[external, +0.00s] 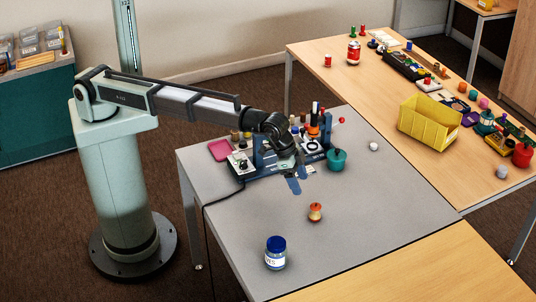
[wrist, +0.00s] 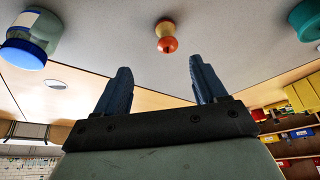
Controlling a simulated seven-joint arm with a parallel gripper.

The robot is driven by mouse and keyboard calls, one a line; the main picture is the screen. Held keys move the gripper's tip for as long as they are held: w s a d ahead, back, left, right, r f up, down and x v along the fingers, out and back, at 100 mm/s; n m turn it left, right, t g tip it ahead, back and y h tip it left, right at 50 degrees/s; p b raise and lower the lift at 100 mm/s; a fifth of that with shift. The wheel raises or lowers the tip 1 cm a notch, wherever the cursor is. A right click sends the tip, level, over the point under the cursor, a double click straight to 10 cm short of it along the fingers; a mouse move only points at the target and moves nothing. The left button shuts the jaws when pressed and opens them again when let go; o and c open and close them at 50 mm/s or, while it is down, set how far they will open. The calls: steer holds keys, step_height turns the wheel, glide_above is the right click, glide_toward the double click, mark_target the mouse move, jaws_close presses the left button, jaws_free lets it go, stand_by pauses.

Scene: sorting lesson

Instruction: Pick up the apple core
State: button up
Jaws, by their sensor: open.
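The apple core (external: 315,212) is a small orange-red piece with a pale, narrow middle. It stands on the grey table top in front of my gripper. It also shows in the wrist view (wrist: 166,36), at the top middle, beyond the fingertips and roughly in line with the gap between them. My gripper (external: 297,180) has blue fingers spread apart with nothing between them. It hangs above the table, up and left of the apple core and apart from it. In the wrist view both fingers (wrist: 159,65) are plain to see.
A blue-lidded jar (external: 275,254) stands left of and nearer than the apple core. A teal pot (external: 337,160) and a crowded blue rack (external: 250,172) stand close behind my gripper. A white ball (external: 374,146) lies farther right. The grey surface around the apple core is clear.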

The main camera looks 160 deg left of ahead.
mark_target(312, 204)
steer(key=x, duration=0.8)
steer(key=shift+a+f, duration=0.15)
steer(key=shift+a, duration=0.25)
steer(key=shift+s+x, duration=0.1)
steer(key=shift+x, duration=1.2)
steer(key=shift+s+x, duration=0.15)
steer(key=shift+x, duration=1.15)
steer(key=shift+a, duration=0.2)
steer(key=shift+c, duration=0.4)
steer(key=c, duration=1)
